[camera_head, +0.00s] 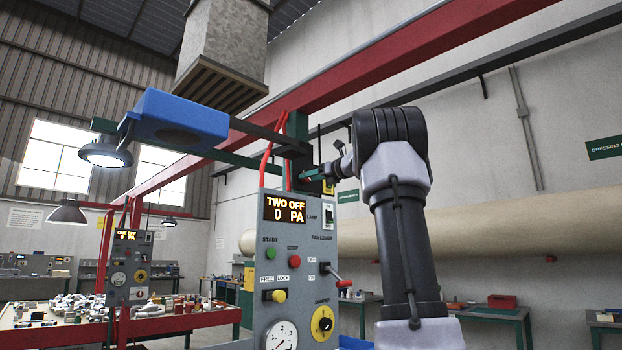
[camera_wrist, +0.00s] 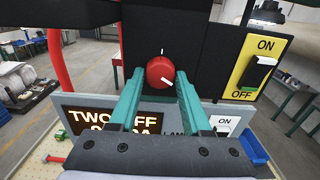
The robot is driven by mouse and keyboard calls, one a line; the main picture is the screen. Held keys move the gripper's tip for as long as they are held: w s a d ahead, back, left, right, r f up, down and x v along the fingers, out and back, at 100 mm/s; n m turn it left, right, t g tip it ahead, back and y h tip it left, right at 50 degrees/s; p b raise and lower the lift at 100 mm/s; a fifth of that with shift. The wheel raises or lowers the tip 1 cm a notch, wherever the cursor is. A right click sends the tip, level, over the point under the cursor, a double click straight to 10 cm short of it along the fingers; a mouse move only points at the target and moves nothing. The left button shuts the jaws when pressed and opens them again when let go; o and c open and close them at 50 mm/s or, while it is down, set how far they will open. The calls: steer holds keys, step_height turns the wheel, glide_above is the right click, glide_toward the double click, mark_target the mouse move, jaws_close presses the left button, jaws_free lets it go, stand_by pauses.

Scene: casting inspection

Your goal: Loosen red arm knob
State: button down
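The red arm knob (camera_wrist: 158,70) is round and sits on a black block in the wrist view. A white line on it points down and right, and a white tick stands on the block above it. My gripper (camera_wrist: 160,84) is open, its two green fingers reaching toward the knob, one tip on each side. Gaps show between the fingertips and the knob, so it is not gripped. In the head view my gripper (camera_head: 314,176) is at the black arm joint above the control panel. I cannot make out the knob there.
The grey control panel (camera_head: 295,235) with buttons, levers and a "TWO OFF 0 PA" display stands below. A yellow ON/OFF switch (camera_wrist: 256,68) is right of the knob. A red hose (camera_wrist: 58,66) runs at left. A blue hood (camera_head: 177,118) with a lamp (camera_head: 105,153) hangs at upper left.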

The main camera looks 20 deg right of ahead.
steer(key=shift+n, duration=0.4)
steer(key=shift+d+r+n, duration=0.1)
steer(key=shift+n, duration=8.5)
steer(key=shift+c, duration=1.8)
jaws_free()
steer(key=shift+s, duration=0.1)
